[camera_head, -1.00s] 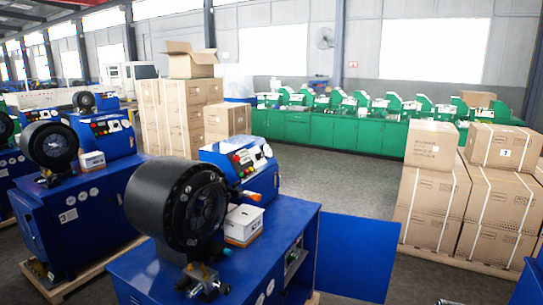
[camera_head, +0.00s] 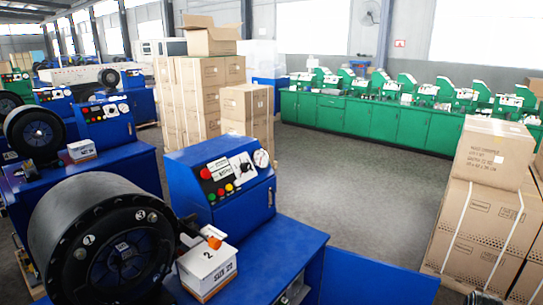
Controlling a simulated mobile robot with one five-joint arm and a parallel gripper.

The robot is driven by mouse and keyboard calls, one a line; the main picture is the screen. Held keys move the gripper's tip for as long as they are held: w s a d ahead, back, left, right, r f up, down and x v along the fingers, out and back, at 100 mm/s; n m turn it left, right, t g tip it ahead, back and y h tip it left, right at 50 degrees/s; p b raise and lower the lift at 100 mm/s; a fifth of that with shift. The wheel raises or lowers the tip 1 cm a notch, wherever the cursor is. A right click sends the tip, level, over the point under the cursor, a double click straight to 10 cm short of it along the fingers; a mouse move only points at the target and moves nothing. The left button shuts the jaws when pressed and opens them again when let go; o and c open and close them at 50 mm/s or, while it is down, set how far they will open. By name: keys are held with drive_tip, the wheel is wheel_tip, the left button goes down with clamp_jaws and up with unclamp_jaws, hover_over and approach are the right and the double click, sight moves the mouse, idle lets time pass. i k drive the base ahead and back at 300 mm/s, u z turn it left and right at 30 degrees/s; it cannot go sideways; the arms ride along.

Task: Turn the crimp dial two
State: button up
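The nearest blue crimping machine has a slanted control panel (camera_head: 222,184). On it are a round white gauge (camera_head: 261,158), a red button (camera_head: 205,174), small green and yellow buttons, and a white plate with a dark part (camera_head: 242,166). I cannot tell which of these is crimp dial two. The machine's black round crimp head (camera_head: 88,232) fills the lower left, with small numbered marks on its face. My gripper does not show.
Other blue machines (camera_head: 104,112) stand at the left. Stacked cartons (camera_head: 200,95) stand behind the panel, and more cartons (camera_head: 490,215) at the right. A green bench (camera_head: 370,120) runs along the back. Grey floor (camera_head: 350,185) is open in between.

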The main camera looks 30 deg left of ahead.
sight(244, 167)
drive_tip(key=u, duration=0.05)
drive_tip(key=i, duration=1)
drive_tip(key=u, duration=2.9)
